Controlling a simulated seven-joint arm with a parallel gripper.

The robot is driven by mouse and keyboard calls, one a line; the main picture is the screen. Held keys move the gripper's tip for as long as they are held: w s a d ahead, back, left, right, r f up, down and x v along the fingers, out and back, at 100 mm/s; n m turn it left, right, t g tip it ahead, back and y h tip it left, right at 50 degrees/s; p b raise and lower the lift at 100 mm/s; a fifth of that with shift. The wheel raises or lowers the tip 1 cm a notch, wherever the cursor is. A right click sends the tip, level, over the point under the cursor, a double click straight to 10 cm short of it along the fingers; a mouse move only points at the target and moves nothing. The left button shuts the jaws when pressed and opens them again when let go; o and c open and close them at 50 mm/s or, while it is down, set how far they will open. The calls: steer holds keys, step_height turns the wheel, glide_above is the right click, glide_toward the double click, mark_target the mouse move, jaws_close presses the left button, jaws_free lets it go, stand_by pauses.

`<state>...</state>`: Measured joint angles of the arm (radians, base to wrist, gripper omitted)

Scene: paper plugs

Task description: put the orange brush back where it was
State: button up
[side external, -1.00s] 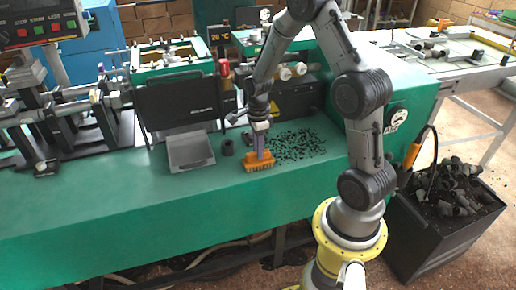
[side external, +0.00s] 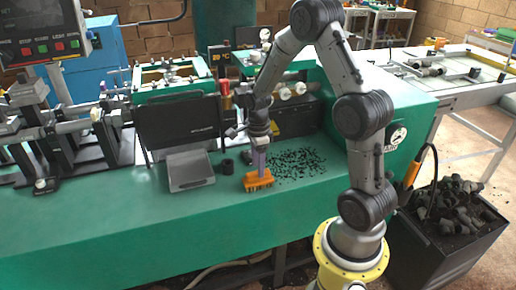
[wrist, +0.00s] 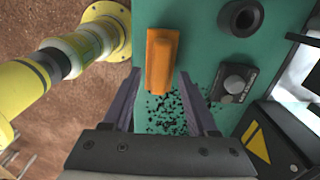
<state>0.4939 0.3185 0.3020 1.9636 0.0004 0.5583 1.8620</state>
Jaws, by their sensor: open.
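The orange brush (side external: 258,182) stands bristles down on the green bench top, near its front edge. In the wrist view it is an orange bar (wrist: 160,60) ahead of the fingertips, lined up with the gap between them. My gripper (side external: 259,163) is directly above the brush, pointing down. In the wrist view my gripper (wrist: 158,78) has its two purple fingers spread apart with nothing clamped between them. Whether the fingertips straddle the brush top or sit just above it cannot be told.
Black scraps (side external: 298,163) lie scattered right of the brush. The front of the green bench (side external: 110,220) is clear. A dark bin of scrap (side external: 450,225) stands at right.

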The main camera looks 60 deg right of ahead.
steer(key=s+a+r+n+t, duration=0.1)
steer(key=a+r+n, duration=0.2)
steer(key=r, duration=0.5)
steer(key=s+a+r+n, duration=0.1)
steer(key=a+r+n, duration=0.15)
steer(key=r, duration=0.55)
steer(key=s+a+r+n+t, duration=0.2)
steer(key=s+a+n, duration=0.4)
steer(key=n, duration=0.4)
steer(key=s+a+r+n+t, duration=0.2)
steer(key=s+a+n, duration=0.4)
steer(key=n, duration=0.5)
steer(key=shift+s+r+t, duration=0.3)
steer(key=shift+s+r, duration=0.4)
steer(key=shift+s, duration=0.25)
